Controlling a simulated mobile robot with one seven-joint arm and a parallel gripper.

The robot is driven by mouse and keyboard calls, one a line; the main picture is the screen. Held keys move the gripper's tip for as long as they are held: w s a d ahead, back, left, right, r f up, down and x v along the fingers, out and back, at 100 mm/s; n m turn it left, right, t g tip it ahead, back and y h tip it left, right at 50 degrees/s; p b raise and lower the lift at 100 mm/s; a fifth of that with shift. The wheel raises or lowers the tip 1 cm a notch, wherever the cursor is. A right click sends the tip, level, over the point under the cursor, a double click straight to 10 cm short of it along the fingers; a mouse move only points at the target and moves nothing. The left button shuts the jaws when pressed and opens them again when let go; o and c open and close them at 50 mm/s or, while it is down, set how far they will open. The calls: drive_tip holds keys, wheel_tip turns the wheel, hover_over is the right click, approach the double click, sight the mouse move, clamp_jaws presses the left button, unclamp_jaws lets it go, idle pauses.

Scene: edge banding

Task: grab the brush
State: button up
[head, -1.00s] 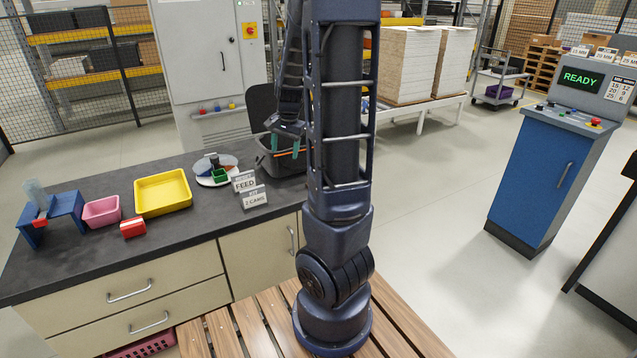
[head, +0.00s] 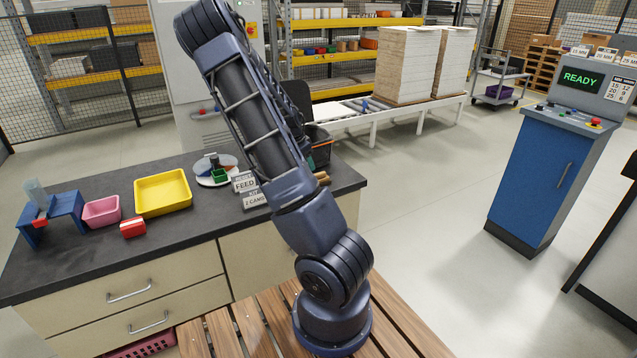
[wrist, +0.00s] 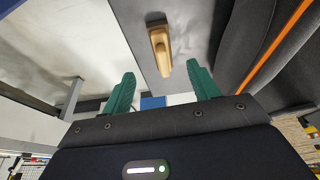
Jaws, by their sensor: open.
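The brush (wrist: 160,50), with a light wooden handle and a dark strip at its far end, lies on the dark counter. In the head view a small part of the brush (head: 322,178) shows near the counter's right end, just right of my arm. My gripper (wrist: 160,70) has two teal fingers spread apart with nothing between them. In the wrist view the brush appears beyond the fingertips, roughly centred between them, and does not touch them.
A dark bin (wrist: 240,45) with an orange strip stands close to the brush, on its right in the wrist view. The counter (head: 180,232) also holds a yellow tray (head: 163,192), a pink bin (head: 101,211) and sign cards (head: 250,192). Open floor lies right of the counter.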

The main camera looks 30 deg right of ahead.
sight(317, 174)
drive_tip(key=shift+w+d+f+m+h, duration=0.3)
drive_tip(key=shift+w+d+f, duration=0.15)
drive_tip(key=shift+d, duration=0.2)
drive_tip(key=shift+x, duration=2.8)
drive_tip(key=shift+s+d+x, duration=0.15)
drive_tip(key=shift+d+x, duration=0.05)
drive_tip(key=shift+x, duration=1.05)
drive_tip(key=shift+s+d+x, duration=0.15)
drive_tip(key=shift+x, duration=1.1)
drive_tip(key=shift+r, duration=0.15)
drive_tip(key=c, duration=1.1)
drive_tip(key=shift+r, duration=0.15)
